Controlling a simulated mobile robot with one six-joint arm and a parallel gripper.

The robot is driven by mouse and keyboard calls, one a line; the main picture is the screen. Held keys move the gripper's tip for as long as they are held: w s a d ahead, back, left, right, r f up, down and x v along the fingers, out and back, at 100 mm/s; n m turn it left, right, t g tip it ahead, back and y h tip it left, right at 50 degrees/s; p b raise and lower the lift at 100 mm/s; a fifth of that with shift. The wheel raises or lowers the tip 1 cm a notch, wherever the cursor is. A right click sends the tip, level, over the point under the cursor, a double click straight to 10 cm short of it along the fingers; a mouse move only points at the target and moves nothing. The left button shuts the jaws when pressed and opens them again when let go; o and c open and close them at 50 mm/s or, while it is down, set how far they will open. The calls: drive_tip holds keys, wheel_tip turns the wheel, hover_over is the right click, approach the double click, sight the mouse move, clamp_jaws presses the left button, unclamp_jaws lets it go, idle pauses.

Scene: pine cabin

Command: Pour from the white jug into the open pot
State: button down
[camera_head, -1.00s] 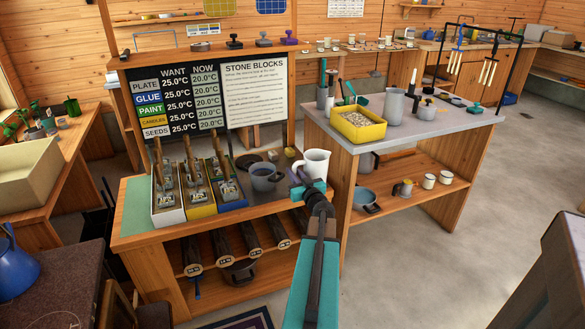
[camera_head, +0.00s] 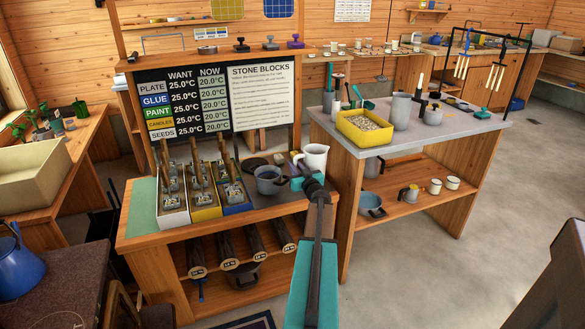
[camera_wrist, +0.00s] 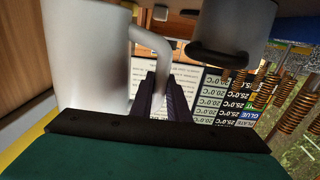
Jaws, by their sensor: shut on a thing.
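The white jug (camera_head: 316,154) is in my gripper, at the right end of the stone-block bench, and looks about upright. My gripper (camera_head: 298,172) is shut on the jug's handle, which shows between the fingers in the wrist view (camera_wrist: 160,92). The jug's body (camera_wrist: 88,50) fills the left of that view. The grey open pot (camera_head: 268,178) stands on the bench just left of the jug and shows at the upper right in the wrist view (camera_wrist: 228,28). The jug is beside the pot, apart from it. The contents of both are hidden.
Three bins of stone blocks (camera_head: 205,213) stand left of the pot. A sign board (camera_head: 210,98) rises behind. The grey-topped table (camera_head: 455,122) at right bears a yellow tray (camera_head: 346,130) of pale bits and a tall grey canister (camera_head: 402,112). Open floor (camera_head: 510,200) lies at right.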

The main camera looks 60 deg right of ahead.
drive_tip(key=shift+d+x, duration=0.3)
drive_tip(key=shift+x, duration=1.6)
drive_tip(key=shift+s+f, duration=0.1)
drive_tip(key=shift+s, duration=0.05)
drive_tip(key=shift+w+d+f, duration=0.2)
drive_tip(key=shift+f, duration=0.35)
drive_tip(key=shift+w+d+f, duration=0.2)
drive_tip(key=shift+f, duration=0.3)
drive_tip(key=shift+w+d+f, duration=0.15)
drive_tip(key=shift+d+f, duration=0.1)
drive_tip(key=shift+f, duration=0.3)
drive_tip(key=c, duration=2.1)
unclamp_jaws()
drive_tip(key=shift+f, duration=0.2)
drive_tip(key=o, duration=0.4)
